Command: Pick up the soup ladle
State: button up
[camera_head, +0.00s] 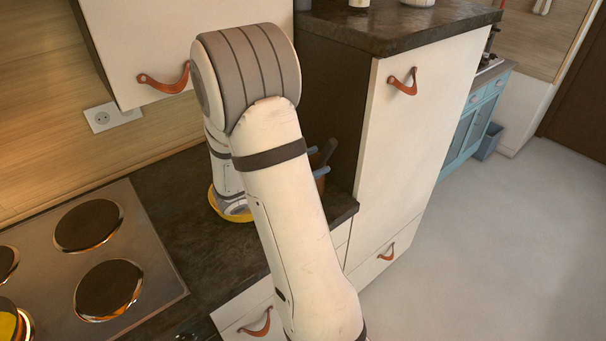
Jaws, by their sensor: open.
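I cannot make out the soup ladle for sure in this view. My arm comes up from the bottom, bends at the top and reaches down behind itself toward the dark counter (185,220). Its far end is over a yellow round thing (216,206), mostly hidden by the arm. My gripper's fingers are hidden behind my arm. Just right of the arm, a few utensil-like pieces (321,171) show, blue and dark brown, above a small reddish patch. The arm covers the rest of them, and I cannot tell whether one is the ladle.
A stove (75,265) with round hotplates lies left of the counter, with a partly seen yellow-orange item (8,325) at its edge. A tall white cabinet (415,150) stands right of the counter. A wall cabinet (145,45) hangs above. Open floor (510,240) lies to the right.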

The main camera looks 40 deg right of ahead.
aim_at(321, 158)
jog(key=d+p, duration=0.1)
jog(key=d, duration=0.4)
jog(key=shift+p, duration=0.35)
jog(key=shift+c, duration=0.4)
jog(key=shift+a, duration=0.1)
grip_shut()
